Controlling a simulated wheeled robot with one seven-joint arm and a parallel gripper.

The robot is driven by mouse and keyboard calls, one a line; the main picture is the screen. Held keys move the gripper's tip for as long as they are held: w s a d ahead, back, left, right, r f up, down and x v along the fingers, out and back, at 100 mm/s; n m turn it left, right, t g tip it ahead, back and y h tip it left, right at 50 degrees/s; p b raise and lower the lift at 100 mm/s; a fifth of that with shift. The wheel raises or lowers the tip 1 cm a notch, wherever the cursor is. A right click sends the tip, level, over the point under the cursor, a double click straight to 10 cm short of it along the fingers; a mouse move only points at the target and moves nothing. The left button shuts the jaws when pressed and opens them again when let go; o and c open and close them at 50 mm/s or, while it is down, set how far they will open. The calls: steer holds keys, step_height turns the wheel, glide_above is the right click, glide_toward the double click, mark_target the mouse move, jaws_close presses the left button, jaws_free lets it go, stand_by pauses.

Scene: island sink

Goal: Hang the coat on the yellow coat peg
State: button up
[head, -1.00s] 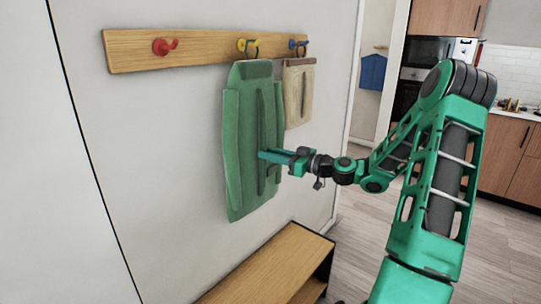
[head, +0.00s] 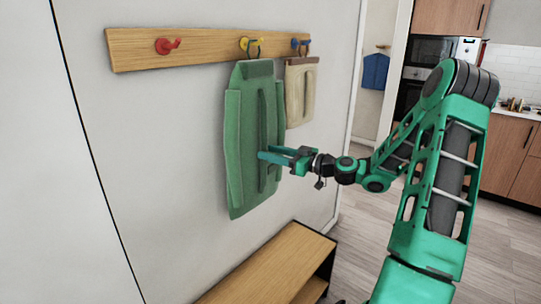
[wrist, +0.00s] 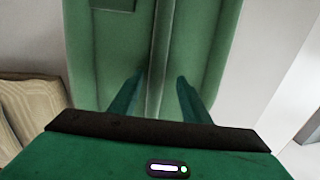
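The green coat (head: 240,145) hangs upright against the wall below the yellow coat peg (head: 247,44). A dark loop (head: 255,52) at its top appears to be around that peg. My gripper (head: 264,157) is in front of the coat, at its lower middle. In the wrist view, the two fingers of my gripper (wrist: 160,84) stand apart, with the raised strip of the coat (wrist: 157,45) between them and space on both sides. I cannot tell whether the fingertips touch the cloth.
The wooden board (head: 205,48) also carries a red peg (head: 167,46) on the left and a blue peg (head: 298,43) on the right. A beige garment (head: 299,95) hangs below the blue peg. A wooden bench (head: 270,265) stands below. The wall left of the coat is clear.

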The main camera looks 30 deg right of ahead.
steer(key=v, duration=1.1)
steer(key=s+a+f+m+g+h, duration=0.1)
steer(key=s+a+f+g+h, duration=0.2)
steer(key=s+a+f+g, duration=0.6)
steer(key=s+r+m+g+h, duration=0.1)
steer(key=s+m+g+h, duration=0.2)
steer(key=s, duration=0.9)
steer(key=s+r+m+g+h, duration=0.2)
steer(key=s+m, duration=0.6)
steer(key=s, duration=0.4)
steer(key=shift+s+d+m+g+h, duration=0.25)
steer(key=shift+d+g+h, duration=0.25)
steer(key=shift+g, duration=0.3)
